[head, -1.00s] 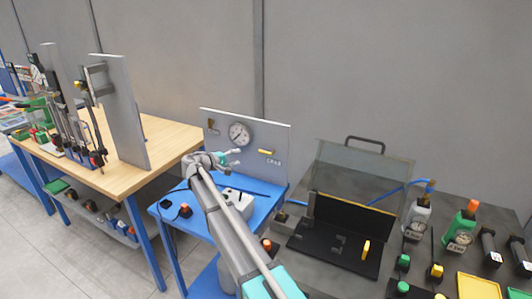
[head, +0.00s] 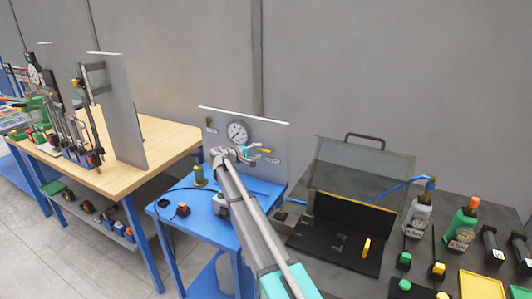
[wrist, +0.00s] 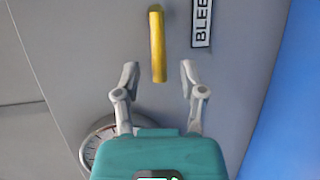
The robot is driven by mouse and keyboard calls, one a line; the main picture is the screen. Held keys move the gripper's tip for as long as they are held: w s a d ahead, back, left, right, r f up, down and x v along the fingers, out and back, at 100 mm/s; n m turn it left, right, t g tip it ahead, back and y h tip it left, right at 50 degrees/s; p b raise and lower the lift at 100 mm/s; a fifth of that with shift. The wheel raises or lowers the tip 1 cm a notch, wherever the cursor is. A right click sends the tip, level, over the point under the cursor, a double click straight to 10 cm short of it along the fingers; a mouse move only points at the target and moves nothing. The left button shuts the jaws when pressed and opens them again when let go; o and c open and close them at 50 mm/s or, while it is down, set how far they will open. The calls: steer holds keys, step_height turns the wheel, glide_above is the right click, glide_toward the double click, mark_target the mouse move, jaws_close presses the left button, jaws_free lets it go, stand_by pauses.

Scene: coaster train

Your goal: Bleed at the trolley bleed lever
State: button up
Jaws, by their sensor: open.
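The bleed lever (head: 265,151) is a short yellow bar on the upright grey panel (head: 276,140) of the blue trolley. In the wrist view the yellow lever (wrist: 157,45) lies ahead of my gripper (wrist: 160,76), lined up with the gap between the fingertips. Its near end reaches roughly level with the tips. My gripper is open and empty; I cannot tell whether it touches the lever. A label (wrist: 201,22) reading "BLEE", cut off by the frame, is right of the lever. In the head view my gripper (head: 255,150) is just left of the lever.
A round gauge (head: 238,132) is on the panel, left of the lever. A small bottle (head: 200,175) and a black-and-red item (head: 183,209) are on the trolley top. A wooden bench (head: 125,165) stands left; a dark bench with an open black case (head: 335,240) stands right.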

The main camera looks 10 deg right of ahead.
steer(key=shift+x, duration=0.8)
jaws_close()
